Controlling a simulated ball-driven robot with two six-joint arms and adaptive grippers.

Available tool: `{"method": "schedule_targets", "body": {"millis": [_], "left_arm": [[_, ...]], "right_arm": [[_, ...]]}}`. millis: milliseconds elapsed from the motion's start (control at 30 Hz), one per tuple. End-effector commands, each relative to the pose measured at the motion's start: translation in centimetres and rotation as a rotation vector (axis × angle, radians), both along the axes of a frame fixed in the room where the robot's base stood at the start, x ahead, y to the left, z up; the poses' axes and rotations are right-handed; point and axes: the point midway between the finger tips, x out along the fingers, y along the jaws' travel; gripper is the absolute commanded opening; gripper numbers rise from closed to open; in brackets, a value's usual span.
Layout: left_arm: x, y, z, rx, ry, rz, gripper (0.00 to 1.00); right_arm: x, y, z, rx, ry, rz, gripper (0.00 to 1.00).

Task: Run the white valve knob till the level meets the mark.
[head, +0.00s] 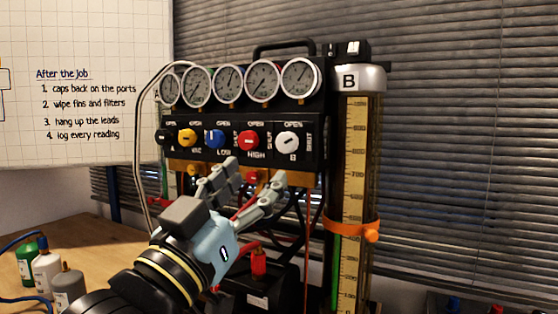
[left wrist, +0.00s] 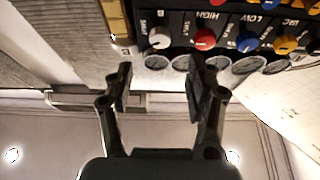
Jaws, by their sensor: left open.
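The white valve knob (head: 288,141) is at the right end of the row of knobs on the black panel, under the label OPEN. It also shows in the left wrist view (left wrist: 159,38), ahead of the fingers. My left gripper (head: 254,176) is open and empty, below and left of the white knob and apart from it. Its two spread fingers also show in the left wrist view (left wrist: 160,82). The sight tube B (head: 356,160) stands right of the panel with a yellow scale. An orange mark ring (head: 352,230) clasps it. Green liquid (head: 335,272) shows below the ring; its exact top is hard to tell.
Black, yellow, blue and red knobs (head: 249,141) sit left of the white one. Several round gauges (head: 301,79) line the panel's top. Hoses hang under the panel. Bottles (head: 46,268) stand on the wooden table (head: 100,243) at left. Blinds (head: 460,150) cover the back.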

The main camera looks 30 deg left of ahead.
Motion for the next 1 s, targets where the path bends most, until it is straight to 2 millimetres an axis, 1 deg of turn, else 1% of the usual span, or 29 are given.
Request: {"method": "schedule_targets", "body": {"millis": [67,133,200,267,367,500,633,800,1000], "left_arm": [[0.2,0.0,-0.3,-0.003,0.005,0.001,0.55],[0.7,0.0,0.0,-0.004,0.005,0.001,0.55],[1.7,0.1,0.6,-0.003,0.004,0.000,0.55],[2.7,0.1,1.2,-0.004,0.004,0.001,0.55],[4.7,0.2,2.0,-0.002,0.004,0.000,0.55],[7.2,0.4,3.0,-0.002,0.004,0.000,0.55],[8.9,0.4,3.5,-0.004,0.007,0.001,0.55],[9.9,0.5,3.8,-0.004,0.007,0.001,0.55],[9.9,0.5,3.7,-0.004,0.008,0.001,0.55]], "right_arm": [[-1.4,0.0,-0.2,0.000,0.020,0.000,0.43],[-2.6,0.0,0.1,0.000,0.037,-0.001,0.43],[-3.4,0.0,0.5,0.000,0.049,-0.002,0.43],[-3.6,0.0,0.9,0.000,0.053,-0.002,0.43],[-3.2,0.0,1.6,0.000,0.046,-0.001,0.43],[-1.6,0.1,2.5,0.000,0.022,-0.001,0.43],[-0.7,0.1,3.0,0.001,0.007,0.000,0.43],[-0.8,0.1,3.2,0.001,0.010,-0.001,0.43],[-1.6,0.1,3.1,0.001,0.021,-0.001,0.43]]}}
